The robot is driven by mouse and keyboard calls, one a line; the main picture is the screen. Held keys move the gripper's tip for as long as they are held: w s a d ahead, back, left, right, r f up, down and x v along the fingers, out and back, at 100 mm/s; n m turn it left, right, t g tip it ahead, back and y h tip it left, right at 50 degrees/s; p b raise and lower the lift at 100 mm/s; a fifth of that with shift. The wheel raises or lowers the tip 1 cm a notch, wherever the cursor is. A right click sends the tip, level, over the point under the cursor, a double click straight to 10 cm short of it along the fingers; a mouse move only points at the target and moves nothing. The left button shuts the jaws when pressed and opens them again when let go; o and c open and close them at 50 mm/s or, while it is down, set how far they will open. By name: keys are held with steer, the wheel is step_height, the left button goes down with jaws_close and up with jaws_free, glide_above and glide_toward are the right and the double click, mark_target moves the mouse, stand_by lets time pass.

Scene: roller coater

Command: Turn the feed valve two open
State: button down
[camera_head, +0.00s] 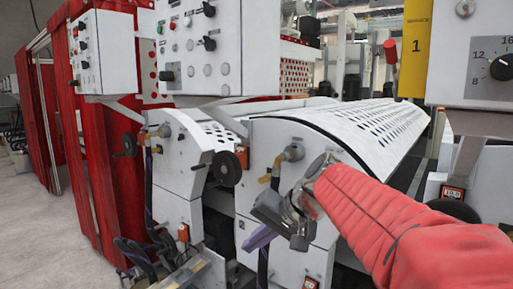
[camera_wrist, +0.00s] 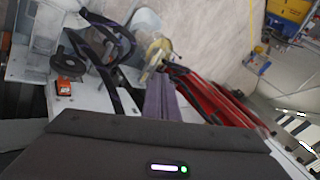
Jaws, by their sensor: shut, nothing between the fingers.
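One valve (camera_head: 160,132) is on the left white machine unit, the other valve (camera_head: 288,154) on the nearer unit. I cannot tell which is feed valve two. My gripper (camera_head: 246,246) is below the nearer valve, in front of its white panel. Its purple fingers are shut and empty, pointing down to the left. In the wrist view a yellow fitting (camera_wrist: 157,50) appears just beyond the closed fingertips (camera_wrist: 158,78). Whether they touch it is unclear.
A black handwheel (camera_head: 228,168) sits between the two units. Dark hoses (camera_head: 150,250) hang at the lower left. Red curtains (camera_head: 95,150) stand at the left, with open floor (camera_head: 40,230) beyond. Control boxes (camera_head: 200,45) overhang the units.

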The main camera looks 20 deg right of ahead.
steer(key=w+d+r+m+t+y, duration=0.1)
steer(key=w+d+r+m+t, duration=0.1)
steer(key=w+d+r, duration=0.4)
steer(key=w+d+r+m+t+y, duration=0.1)
steer(key=w+d+r+m+t, duration=0.1)
steer(key=w+d, duration=0.6)
steer(key=d+r+m+t, duration=0.1)
steer(key=d, duration=0.6)
steer(key=w+d+r+m+t, duration=0.1)
steer(key=d+r+t, duration=0.1)
steer(key=d, duration=0.6)
steer(key=w+d+r+m+t, duration=0.1)
steer(key=d+r+t, duration=0.1)
steer(key=d, duration=0.5)
steer(key=shift+w+d+r, duration=0.2)
steer(key=shift+w+d, duration=0.05)
steer(key=x, duration=1)
steer(key=shift+a+r, duration=0.1)
steer(key=shift+r, duration=0.15)
steer(key=shift+s+m+t, duration=0.1)
steer(key=shift+m+t, duration=0.2)
steer(key=shift+t, duration=0.1)
